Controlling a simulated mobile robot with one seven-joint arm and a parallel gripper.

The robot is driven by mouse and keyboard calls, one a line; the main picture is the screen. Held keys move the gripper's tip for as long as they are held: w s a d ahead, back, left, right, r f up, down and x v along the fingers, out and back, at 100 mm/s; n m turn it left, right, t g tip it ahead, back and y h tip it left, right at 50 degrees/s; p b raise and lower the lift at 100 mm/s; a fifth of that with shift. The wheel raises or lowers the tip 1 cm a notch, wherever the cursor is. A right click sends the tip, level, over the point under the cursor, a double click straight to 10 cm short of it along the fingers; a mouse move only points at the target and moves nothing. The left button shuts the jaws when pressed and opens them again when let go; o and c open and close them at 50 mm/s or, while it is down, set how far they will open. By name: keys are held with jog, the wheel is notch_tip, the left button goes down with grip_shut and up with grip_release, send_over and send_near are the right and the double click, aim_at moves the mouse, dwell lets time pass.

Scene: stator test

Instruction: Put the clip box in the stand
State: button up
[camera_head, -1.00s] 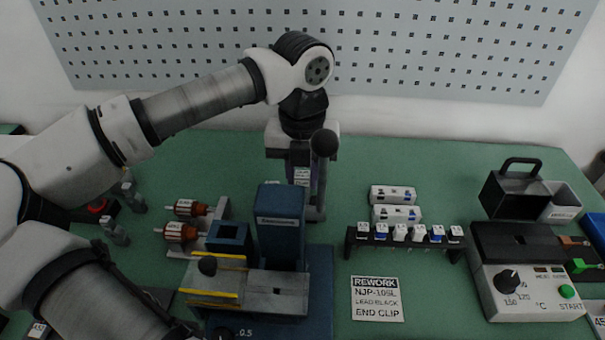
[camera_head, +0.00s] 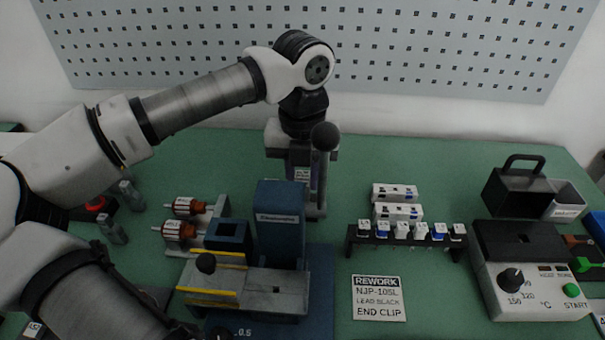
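My gripper (camera_head: 302,160) points down at the back of the bench, behind the blue press (camera_head: 280,228) and its ball-topped lever (camera_head: 325,137). The press and lever hide its fingertips, so I cannot tell whether it is open or holds anything. A small pale labelled patch shows between its fingers' sides.
Two copper rotors (camera_head: 184,207) sit in a grey holder left of the press. A heater box with a dial (camera_head: 528,290), a black handled box (camera_head: 515,190) and a grey bin (camera_head: 564,200) stand at right. A rework sign (camera_head: 379,298) lies in front. The back middle right is clear.

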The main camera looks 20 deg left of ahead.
jog(key=shift+f, duration=0.1)
dwell(0.3)
jog(key=shift+f+b, duration=0.5)
jog(key=shift+b, duration=0.2)
jog(key=shift+f, duration=0.15)
jog(key=shift+f+b, duration=0.45)
jog(key=shift+b, duration=0.25)
jog(key=o, duration=1.1)
jog(key=shift+c, duration=0.2)
notch_tip(320, 180, up, 14)
jog(key=p, duration=0.8)
